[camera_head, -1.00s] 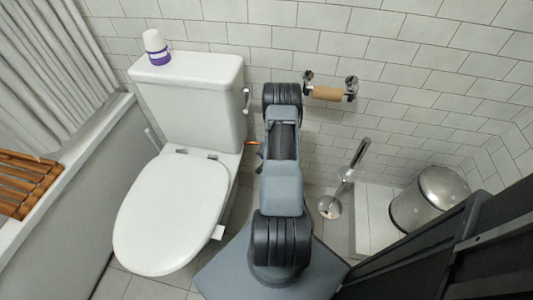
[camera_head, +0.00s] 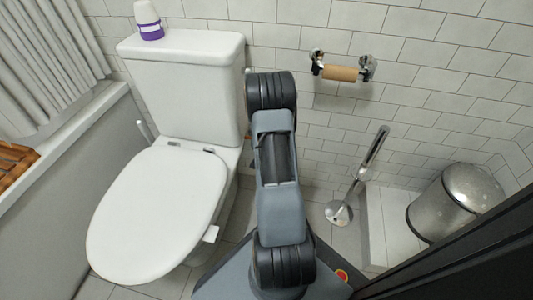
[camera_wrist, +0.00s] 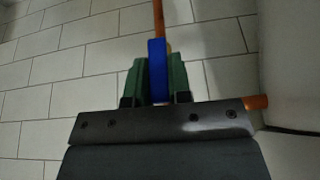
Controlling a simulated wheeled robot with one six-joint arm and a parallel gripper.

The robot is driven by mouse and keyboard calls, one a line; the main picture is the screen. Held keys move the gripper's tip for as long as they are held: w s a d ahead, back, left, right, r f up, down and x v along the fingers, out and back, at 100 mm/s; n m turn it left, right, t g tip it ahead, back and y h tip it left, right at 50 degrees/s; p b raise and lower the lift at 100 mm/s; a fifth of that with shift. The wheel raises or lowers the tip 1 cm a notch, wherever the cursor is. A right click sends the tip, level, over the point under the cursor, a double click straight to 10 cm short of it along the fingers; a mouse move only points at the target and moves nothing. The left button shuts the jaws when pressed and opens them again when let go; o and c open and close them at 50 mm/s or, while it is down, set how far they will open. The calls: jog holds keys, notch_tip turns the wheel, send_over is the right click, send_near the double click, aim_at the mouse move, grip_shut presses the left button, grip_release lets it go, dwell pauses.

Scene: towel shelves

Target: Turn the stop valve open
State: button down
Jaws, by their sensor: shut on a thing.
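The stop valve's blue handle (camera_wrist: 157,72) shows upright in the wrist view, with a bit of yellow behind it. An orange-brown copper pipe (camera_wrist: 159,18) runs up from it. My gripper (camera_wrist: 156,80) has green fingers, one on each side of the blue handle, and is shut on it. The valve body is hidden behind the handle and my gripper. In the head view my arm covers the valve and gripper, beside the toilet.
The white toilet (camera_head: 160,215) and its cistern (camera_head: 190,90) stand close left of my arm. A paper roll holder (camera_head: 342,72) is on the tiled wall. A brush stand (camera_head: 340,213) and a metal bin (camera_head: 455,200) are to the right.

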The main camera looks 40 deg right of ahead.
jog(key=shift+a, duration=0.2)
dwell(0.3)
jog(key=c, duration=1.3)
grip_release()
jog(key=shift+w, duration=0.1)
jog(key=shift+o, duration=1.3)
jog(key=shift+d, duration=0.15)
jog(key=p+v, duration=0.5)
jog(key=v, duration=0.8)
jog(key=shift+a+r, duration=0.3)
jog(key=shift+a, duration=0.05)
